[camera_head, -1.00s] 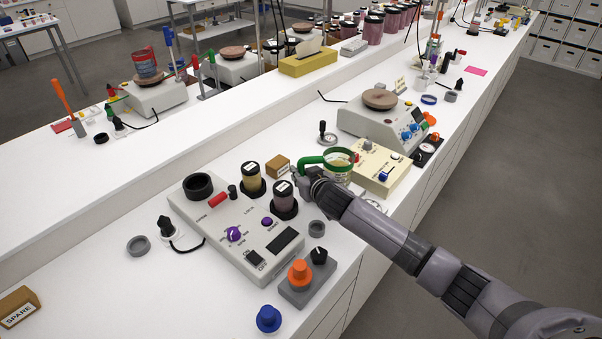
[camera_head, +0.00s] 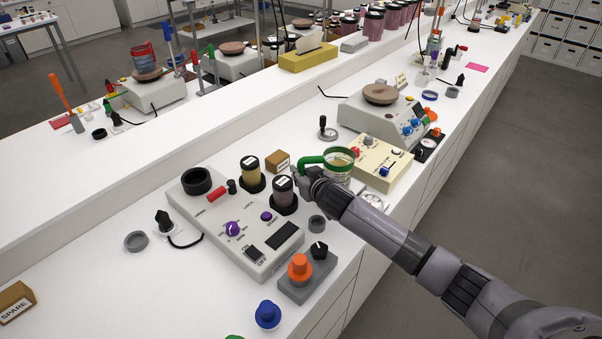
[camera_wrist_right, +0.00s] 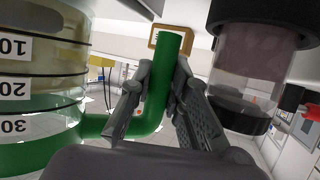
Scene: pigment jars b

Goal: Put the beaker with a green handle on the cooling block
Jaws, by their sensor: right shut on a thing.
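The beaker (camera_head: 341,158) is clear with a green rim and a green handle (camera_head: 312,160). My right gripper (camera_head: 303,174) is shut on the handle, left of the beaker body. In the right wrist view, the gripper's fingers (camera_wrist_right: 158,92) close around the upright part of the green handle (camera_wrist_right: 171,58). The graduated beaker body (camera_wrist_right: 45,85) fills the left side there. The beaker is beside a cream control box (camera_head: 379,166); the head view does not show whether it touches anything below. No block is clearly readable as the cooling block. My left gripper is out of view.
A large white device (camera_head: 206,226) stands in front, left of the gripper. A small wooden block (camera_head: 277,161) and a hot plate (camera_head: 360,119) are behind.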

